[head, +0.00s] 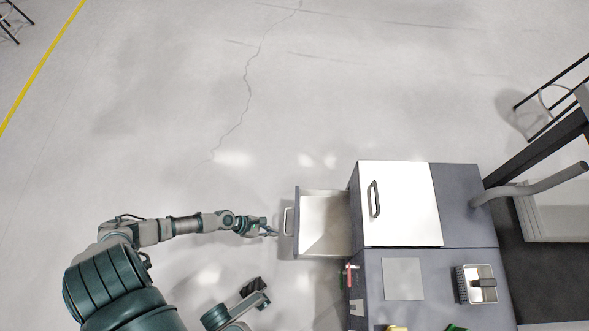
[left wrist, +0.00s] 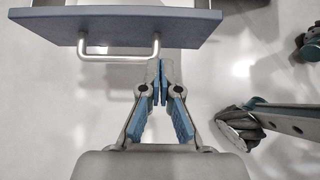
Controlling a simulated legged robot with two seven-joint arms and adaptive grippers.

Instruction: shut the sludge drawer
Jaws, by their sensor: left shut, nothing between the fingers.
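The drawer (head: 325,222) stands pulled out to the left of the grey cabinet, its light inside empty. Its grey-blue front (left wrist: 200,28) carries a pale bar handle (head: 287,221), which also shows in the left wrist view (left wrist: 112,57). My left gripper (head: 272,232) is just left of the drawer front, level with the handle's lower end. In the left wrist view my left gripper (left wrist: 160,66) is shut and empty, its tips close to the handle's right end; contact cannot be told. My right gripper (head: 252,287) is dark and low in the head view; its fingers are unclear.
The cabinet (head: 465,205) has a white panel with a handle (head: 374,198) on top. A metal basket (head: 476,284), a pale square plate (head: 403,279) and a red-handled item (head: 350,275) are at its near part. A curved grey pipe (head: 530,185) is at right.

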